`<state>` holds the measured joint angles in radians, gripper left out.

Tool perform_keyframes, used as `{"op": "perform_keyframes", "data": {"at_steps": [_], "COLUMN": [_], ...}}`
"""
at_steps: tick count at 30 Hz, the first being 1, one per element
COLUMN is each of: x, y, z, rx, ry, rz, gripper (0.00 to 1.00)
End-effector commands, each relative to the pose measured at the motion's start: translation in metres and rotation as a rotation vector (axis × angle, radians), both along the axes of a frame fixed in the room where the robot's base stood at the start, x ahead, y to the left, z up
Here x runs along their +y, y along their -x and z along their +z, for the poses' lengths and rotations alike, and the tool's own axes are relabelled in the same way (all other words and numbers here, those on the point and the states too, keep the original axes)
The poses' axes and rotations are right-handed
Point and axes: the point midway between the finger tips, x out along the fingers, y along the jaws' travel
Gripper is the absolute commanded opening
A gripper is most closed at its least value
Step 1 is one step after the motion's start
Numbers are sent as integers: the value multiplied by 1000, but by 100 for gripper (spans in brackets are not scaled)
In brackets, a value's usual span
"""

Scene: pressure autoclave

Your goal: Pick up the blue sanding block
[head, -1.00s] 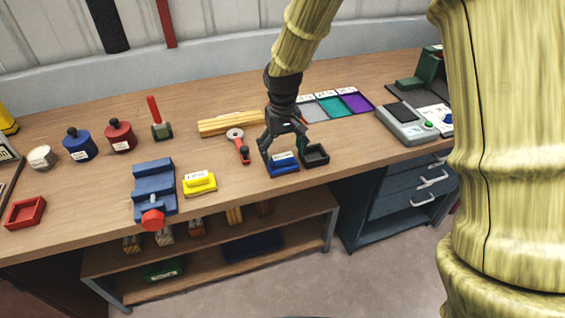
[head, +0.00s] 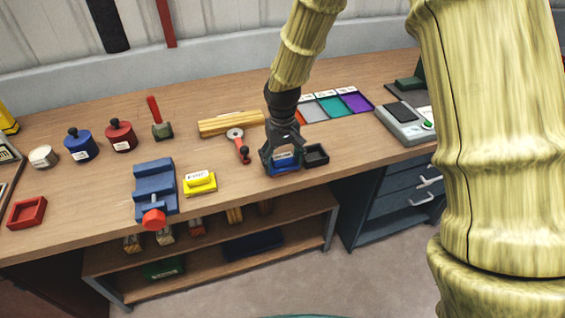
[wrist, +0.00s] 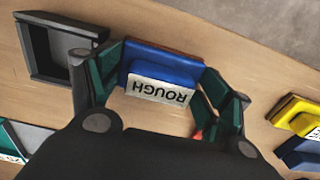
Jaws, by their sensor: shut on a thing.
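The blue sanding block (head: 284,168) lies on the workbench near its front edge. In the wrist view the blue block (wrist: 162,66) carries a white label reading "ROUGH". My gripper (head: 282,163) is down around the block and shut on it, with one finger at each end. In the wrist view my gripper (wrist: 160,84) has its green-padded fingers against both ends of the block. The block appears to be at bench level; I cannot tell any gap beneath it.
A small dark open tray (head: 315,155) stands close to the right of the block. A yellow block (head: 200,183) and a blue vise (head: 154,190) are to the left. A red-handled tool (head: 240,145) lies behind. Colored trays (head: 330,106) are at the back right.

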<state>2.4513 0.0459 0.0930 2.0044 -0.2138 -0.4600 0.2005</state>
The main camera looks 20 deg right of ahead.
Motion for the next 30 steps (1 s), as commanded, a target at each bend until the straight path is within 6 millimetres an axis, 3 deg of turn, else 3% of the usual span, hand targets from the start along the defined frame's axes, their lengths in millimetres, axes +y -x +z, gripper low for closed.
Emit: {"op": "perform_keyframes", "data": {"at_steps": [8, 16, 30], "x": [0, 0, 46], "y": [0, -1, 90], "z": [8, 36, 43], "rx": [-1, -4, -1], "ry": [0, 0, 2], "rz": [-1, 0, 2], "gripper": [53, 53, 53]}}
